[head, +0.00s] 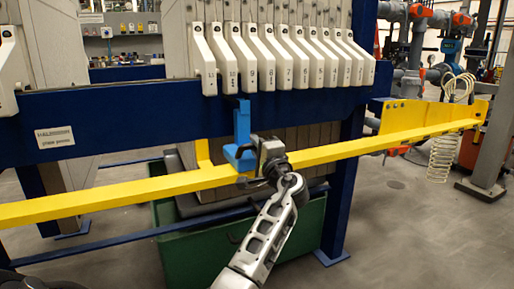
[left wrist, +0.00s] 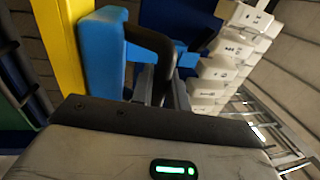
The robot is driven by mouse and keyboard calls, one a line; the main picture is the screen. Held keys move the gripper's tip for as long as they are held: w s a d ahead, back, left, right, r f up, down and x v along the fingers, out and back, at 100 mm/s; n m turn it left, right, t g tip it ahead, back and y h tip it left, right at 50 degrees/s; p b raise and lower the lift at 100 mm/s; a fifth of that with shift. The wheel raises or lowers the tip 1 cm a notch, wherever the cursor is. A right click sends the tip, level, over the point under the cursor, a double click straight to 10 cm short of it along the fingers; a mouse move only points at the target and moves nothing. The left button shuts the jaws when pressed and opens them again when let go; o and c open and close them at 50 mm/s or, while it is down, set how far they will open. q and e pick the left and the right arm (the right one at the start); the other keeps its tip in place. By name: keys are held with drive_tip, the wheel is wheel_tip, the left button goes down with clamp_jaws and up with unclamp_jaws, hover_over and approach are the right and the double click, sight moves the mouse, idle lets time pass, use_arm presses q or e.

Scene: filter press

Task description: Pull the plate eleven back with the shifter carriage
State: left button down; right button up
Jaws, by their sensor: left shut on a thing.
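The blue shifter carriage (head: 241,150) sits on the yellow rail (head: 110,193), its upright part reaching up just below the handles numbered ten and nine. Plate eleven's white handle (head: 202,65) is at the left end of the close row of numbered handles, up and left of the carriage. My left gripper (head: 264,166) is at the carriage's right side. In the left wrist view it is shut on the carriage's black handle (left wrist: 150,38), beside the blue body (left wrist: 102,55). The gripper partly hides the handle in the head view. My right gripper is not in view.
The blue press beam (head: 110,115) runs behind the rail. A wide gap lies left of plate eleven, up to another white handle (head: 7,70) at the far left. A green bin (head: 190,250) stands under the press. A yellow bracket (head: 400,115) closes the rail's right end.

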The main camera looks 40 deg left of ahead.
use_arm(q)
drive_tip(key=c, duration=1.5)
unclamp_jaws()
drive_tip(key=shift+o, duration=0.2)
drive_tip(key=p+v, duration=0.1)
drive_tip(key=v, duration=1.5)
drive_tip(key=shift+r, duration=0.15)
drive_tip(key=shift+o, duration=0.5)
